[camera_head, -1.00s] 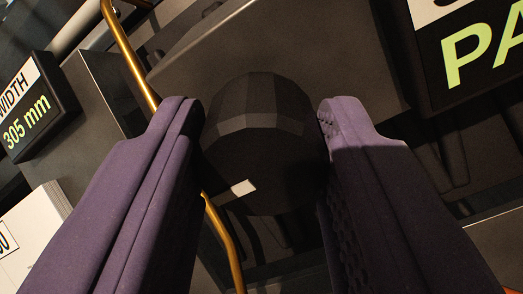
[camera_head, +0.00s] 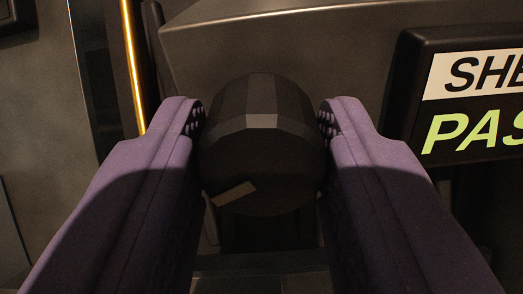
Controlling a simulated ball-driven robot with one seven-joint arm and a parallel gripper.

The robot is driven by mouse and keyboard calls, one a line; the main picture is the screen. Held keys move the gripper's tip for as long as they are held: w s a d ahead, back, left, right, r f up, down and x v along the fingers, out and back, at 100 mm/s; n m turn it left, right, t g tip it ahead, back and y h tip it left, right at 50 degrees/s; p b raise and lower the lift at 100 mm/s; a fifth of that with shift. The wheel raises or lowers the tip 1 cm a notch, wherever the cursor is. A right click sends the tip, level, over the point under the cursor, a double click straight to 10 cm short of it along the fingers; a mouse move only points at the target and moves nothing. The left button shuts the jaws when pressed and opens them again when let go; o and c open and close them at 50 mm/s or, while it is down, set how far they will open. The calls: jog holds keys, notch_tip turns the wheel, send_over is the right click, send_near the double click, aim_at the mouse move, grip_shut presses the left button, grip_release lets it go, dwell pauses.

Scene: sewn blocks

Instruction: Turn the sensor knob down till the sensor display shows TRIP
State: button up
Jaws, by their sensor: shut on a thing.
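The sensor knob (camera_head: 262,150) is a dark, faceted round knob in the middle of the view. A pale pointer mark (camera_head: 234,194) shows on its face at the lower left. My gripper (camera_head: 262,122) has its two purple padded fingers on either side of the knob, shut on it. The sensor display (camera_head: 475,95) is at the right, cut off by the picture edge. Its white label begins "SHE" and its green text reads "PAS", the rest out of view.
A dark grey housing (camera_head: 330,35) stands behind the knob. A brass rod (camera_head: 131,65) runs upright to the left, near the left finger. Dark panels fill the far left.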

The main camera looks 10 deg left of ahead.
jog(key=shift+f, duration=0.1)
jog(key=o, duration=1.1)
jog(key=shift+c, duration=0.2)
jog(key=shift+s, duration=0.1)
jog(key=s+p, duration=0.2)
jog(key=s, duration=0.5)
jog(key=shift+s, duration=0.35)
jog(key=shift+d, duration=0.15)
